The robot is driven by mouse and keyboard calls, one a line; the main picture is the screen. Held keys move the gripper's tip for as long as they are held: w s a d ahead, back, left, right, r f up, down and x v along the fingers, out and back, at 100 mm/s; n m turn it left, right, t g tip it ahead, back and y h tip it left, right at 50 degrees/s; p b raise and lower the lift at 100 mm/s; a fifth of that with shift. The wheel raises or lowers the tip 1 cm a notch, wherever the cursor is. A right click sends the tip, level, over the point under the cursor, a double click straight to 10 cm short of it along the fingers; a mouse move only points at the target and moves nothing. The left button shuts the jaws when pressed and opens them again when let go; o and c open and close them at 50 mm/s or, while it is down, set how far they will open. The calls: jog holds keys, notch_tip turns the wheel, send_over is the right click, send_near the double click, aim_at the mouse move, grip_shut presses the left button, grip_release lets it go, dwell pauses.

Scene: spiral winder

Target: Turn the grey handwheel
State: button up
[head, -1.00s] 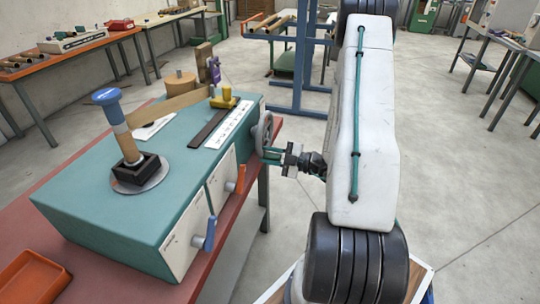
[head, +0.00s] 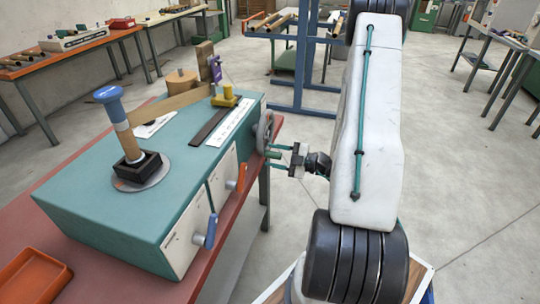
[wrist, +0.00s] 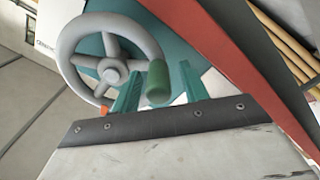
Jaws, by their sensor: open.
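The grey handwheel (head: 265,128) is on the right end of the teal winder in the head view. In the wrist view the spoked handwheel (wrist: 70,52) is at the upper left. Its green handle (wrist: 157,83) sticks out from the rim toward the wrist camera. My gripper (head: 272,149) is open, just right of the wheel in the head view. In the wrist view the two teal fingers of my gripper (wrist: 158,75) stand on either side of the handle, with gaps on both sides. I cannot tell how deep the handle sits between them.
The teal winder (head: 95,205) stands on a red-topped bench (head: 45,215). An orange lever (head: 241,178) and a blue lever (head: 210,232) stick out from its front, near my arm. An orange tray (head: 30,280) lies at the lower left.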

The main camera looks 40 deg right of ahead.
jog(key=v, duration=0.6)
jog(key=shift+a, duration=0.1)
dwell(0.4)
